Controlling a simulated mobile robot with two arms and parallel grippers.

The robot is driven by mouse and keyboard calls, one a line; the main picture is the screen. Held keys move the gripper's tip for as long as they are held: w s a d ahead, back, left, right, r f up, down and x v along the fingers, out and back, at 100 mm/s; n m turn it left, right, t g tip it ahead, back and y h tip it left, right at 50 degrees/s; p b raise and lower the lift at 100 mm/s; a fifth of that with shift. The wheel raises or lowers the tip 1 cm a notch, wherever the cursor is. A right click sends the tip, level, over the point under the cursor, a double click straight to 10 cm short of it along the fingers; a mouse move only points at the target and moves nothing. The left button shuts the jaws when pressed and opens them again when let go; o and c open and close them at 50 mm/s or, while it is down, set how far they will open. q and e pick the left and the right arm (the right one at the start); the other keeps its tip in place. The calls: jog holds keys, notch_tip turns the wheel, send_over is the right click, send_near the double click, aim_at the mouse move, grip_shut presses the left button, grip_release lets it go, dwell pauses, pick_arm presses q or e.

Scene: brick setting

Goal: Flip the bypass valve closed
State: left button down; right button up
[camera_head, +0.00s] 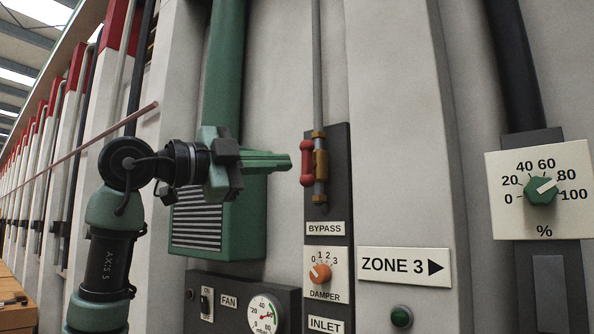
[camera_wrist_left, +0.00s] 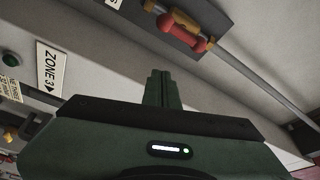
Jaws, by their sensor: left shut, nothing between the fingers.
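The bypass valve's red handle (camera_head: 307,163) stands upright, in line with the thin grey pipe, on a brass valve body (camera_head: 321,163). The valve is mounted on a dark panel above the BYPASS label (camera_head: 325,228). My left gripper (camera_head: 289,162) points right with its fingers shut and empty. Its tips are just left of the red handle in the head view, and I cannot tell whether they touch. In the left wrist view, the shut fingers (camera_wrist_left: 160,75) lie below the red handle (camera_wrist_left: 194,45), with a gap between them. My right gripper is not in view.
Below the valve are a damper knob (camera_head: 320,273) and an INLET label (camera_head: 325,325). A fan panel with a gauge (camera_head: 265,314) is at lower left. A green vented box (camera_head: 212,225) stands behind my left arm. A ZONE 3 sign (camera_head: 404,266) and percent dial (camera_head: 541,190) are to the right.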

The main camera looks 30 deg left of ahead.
aim_at(306, 172)
pick_arm(q)
jog(key=p+x, duration=0.5)
jog(key=x, duration=0.5)
jog(key=a, duration=0.1)
jog(key=a+f, duration=0.1)
jog(key=a+p, duration=0.1)
jog(key=a, duration=0.1)
jog(key=shift+s+f, duration=0.1)
jog(key=shift+f, duration=0.15)
jog(key=shift+d, duration=0.35)
jog(key=shift+d, duration=0.1)
